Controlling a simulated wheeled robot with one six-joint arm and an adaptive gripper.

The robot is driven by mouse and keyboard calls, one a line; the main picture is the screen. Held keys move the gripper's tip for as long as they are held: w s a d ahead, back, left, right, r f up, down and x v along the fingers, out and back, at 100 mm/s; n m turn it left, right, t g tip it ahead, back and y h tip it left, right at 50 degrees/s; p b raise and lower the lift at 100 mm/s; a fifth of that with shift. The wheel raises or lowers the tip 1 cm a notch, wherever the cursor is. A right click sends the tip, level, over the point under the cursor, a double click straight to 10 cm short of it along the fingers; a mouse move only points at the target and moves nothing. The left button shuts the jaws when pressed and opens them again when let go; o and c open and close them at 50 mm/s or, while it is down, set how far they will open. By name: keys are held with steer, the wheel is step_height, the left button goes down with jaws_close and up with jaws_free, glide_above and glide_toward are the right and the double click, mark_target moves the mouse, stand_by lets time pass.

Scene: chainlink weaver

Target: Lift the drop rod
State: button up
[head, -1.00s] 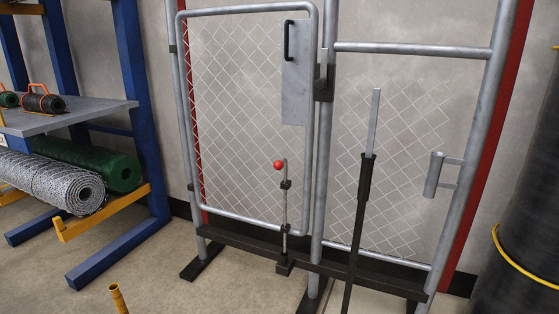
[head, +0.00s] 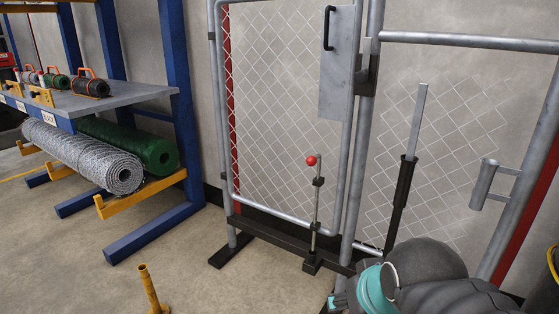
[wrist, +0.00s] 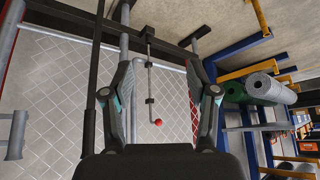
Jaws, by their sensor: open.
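The drop rod (head: 316,205) is a thin upright grey rod with a red ball knob (head: 311,160) at its top. It runs through dark brackets on the lower right of the mesh gate (head: 285,110), its foot at a dark block on the floor. In the wrist view the rod (wrist: 150,70) appears rotated, with the red knob (wrist: 158,122) nearest me. My gripper (wrist: 160,64) is open and empty. The rod and knob show between its spread fingers, apart from them and farther away. In the head view only my arm shows, at lower right; the fingertips cannot be made out.
A grey post (head: 365,130) stands right of the gate, with a dark-sleeved bar (head: 402,195) beyond it. A blue rack (head: 180,100) with mesh rolls (head: 85,155) stands left. A yellow post (head: 150,288) stands on the floor in front. Floor between rack and gate is clear.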

mark_target(309, 162)
steer(key=w+a+r+t+b, duration=0.2)
steer(key=w+a+r+t, duration=0.1)
steer(key=w, duration=0.6)
steer(key=w+a+r+t+y+b, duration=0.1)
steer(key=w+a+r+t+b, duration=0.15)
steer(key=w, duration=0.75)
steer(key=w+a+r+t+b, duration=0.1)
steer(key=w+a+r+t, duration=0.25)
steer(key=w, duration=0.55)
steer(key=w+d+f+m+h+b, duration=0.1)
steer(key=w+f+m+h+b, duration=0.1)
steer(key=w+f+m+h, duration=0.3)
steer(key=w+d+f+m+h+b, duration=0.1)
steer(key=w+f+m+h+b, duration=0.15)
steer(key=w+h, duration=0.45)
steer(key=shift+g, duration=0.4)
steer(key=x, duration=0.8)
steer(key=r+b+x, duration=0.1)
steer(key=x, duration=0.3)
steer(key=shift+w+d, duration=0.15)
steer(key=shift+d, duration=0.2)
steer(key=shift+c, duration=0.3)
jaws_close()
